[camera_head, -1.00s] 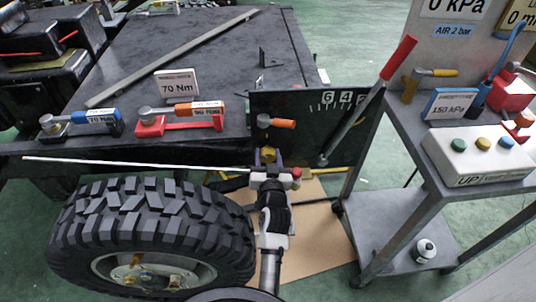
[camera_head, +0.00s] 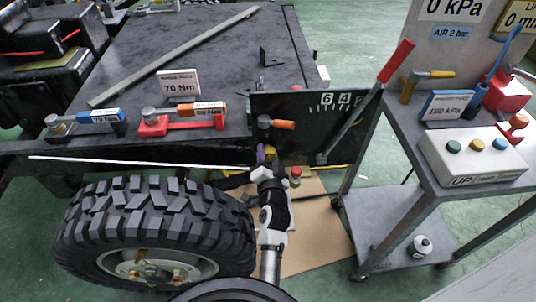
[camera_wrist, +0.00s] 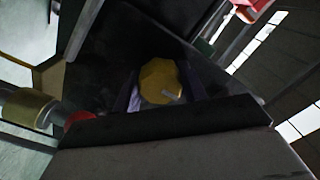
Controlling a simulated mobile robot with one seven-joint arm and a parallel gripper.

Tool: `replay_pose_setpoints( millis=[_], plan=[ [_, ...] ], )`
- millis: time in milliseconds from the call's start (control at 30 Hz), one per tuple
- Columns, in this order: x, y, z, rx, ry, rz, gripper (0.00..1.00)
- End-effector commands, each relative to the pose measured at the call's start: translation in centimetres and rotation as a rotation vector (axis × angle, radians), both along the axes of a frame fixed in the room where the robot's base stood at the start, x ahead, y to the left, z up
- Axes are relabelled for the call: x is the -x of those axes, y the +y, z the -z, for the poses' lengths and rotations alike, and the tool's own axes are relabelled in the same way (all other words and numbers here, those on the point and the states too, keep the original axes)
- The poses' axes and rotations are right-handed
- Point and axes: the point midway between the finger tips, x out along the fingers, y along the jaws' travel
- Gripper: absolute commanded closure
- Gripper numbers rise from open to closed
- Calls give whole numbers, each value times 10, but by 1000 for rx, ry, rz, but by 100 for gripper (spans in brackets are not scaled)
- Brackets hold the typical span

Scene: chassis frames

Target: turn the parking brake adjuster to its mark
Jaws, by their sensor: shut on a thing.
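The adjuster is a yellow faceted knob (camera_wrist: 158,80) with a small pale dash on its face, in the middle of the wrist view. The gripper's purple-lined fingers (camera_wrist: 160,92) flank it left and right, shut on it. I cannot tell which mark belongs to the knob.
A lever with a red grip (camera_head: 397,62) rises right of the panel. A grey cart (camera_head: 400,225) stands at the right. An orange-handled part (camera_head: 278,124) sticks out above the knob.

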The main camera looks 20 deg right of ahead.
Motion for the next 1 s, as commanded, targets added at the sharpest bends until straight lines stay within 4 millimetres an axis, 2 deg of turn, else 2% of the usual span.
replay_pose_setpoints(
  millis=[433, 467, 600, 1000],
  plan=[
    [-1, 0, -2, -6, -7, 1, 81],
    [-1, 0, -2, -6, -7, 1, 54],
    [-1, 0, -1, -6, -5, 1, 36],
    [0, 0, 0, -6, -3, 0, 36]
  ],
)
